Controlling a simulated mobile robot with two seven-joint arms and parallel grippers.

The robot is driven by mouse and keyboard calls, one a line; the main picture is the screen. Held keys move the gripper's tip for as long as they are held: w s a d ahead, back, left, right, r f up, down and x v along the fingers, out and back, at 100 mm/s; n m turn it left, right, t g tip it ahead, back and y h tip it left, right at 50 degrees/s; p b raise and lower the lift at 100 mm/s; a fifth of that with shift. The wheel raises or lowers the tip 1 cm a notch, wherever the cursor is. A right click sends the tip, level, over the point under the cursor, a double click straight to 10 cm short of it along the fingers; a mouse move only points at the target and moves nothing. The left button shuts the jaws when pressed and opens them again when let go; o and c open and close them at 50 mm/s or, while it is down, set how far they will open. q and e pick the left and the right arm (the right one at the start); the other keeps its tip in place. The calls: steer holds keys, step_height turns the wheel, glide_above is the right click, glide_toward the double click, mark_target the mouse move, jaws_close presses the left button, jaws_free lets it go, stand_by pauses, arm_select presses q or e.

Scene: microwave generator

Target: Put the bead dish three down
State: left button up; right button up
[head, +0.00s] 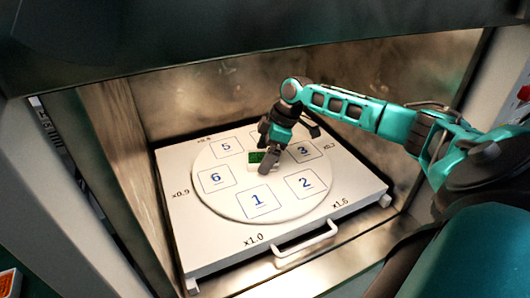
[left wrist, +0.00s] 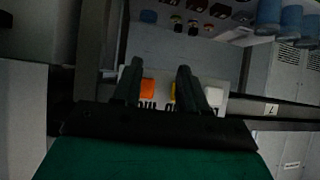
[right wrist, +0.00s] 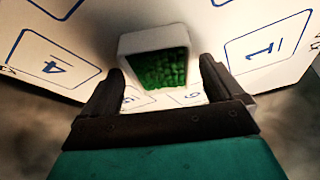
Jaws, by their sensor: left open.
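The bead dish (head: 256,157) is a small white square dish full of green beads, near the middle of the round turntable. The square marked three (head: 303,151) is bare, right of the dish. My left gripper (left wrist: 158,65) is open and empty, away from the turntable.
The round turntable (head: 237,211) has several numbered squares and sits on a white slab (head: 190,245) with a front handle (head: 305,241). Chamber walls close in at left and back. An orange block (left wrist: 148,88) shows beyond my left fingers.

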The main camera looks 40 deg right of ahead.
steer(key=v, duration=1.2)
steer(key=shift+a, duration=0.1)
stand_by(0.4)
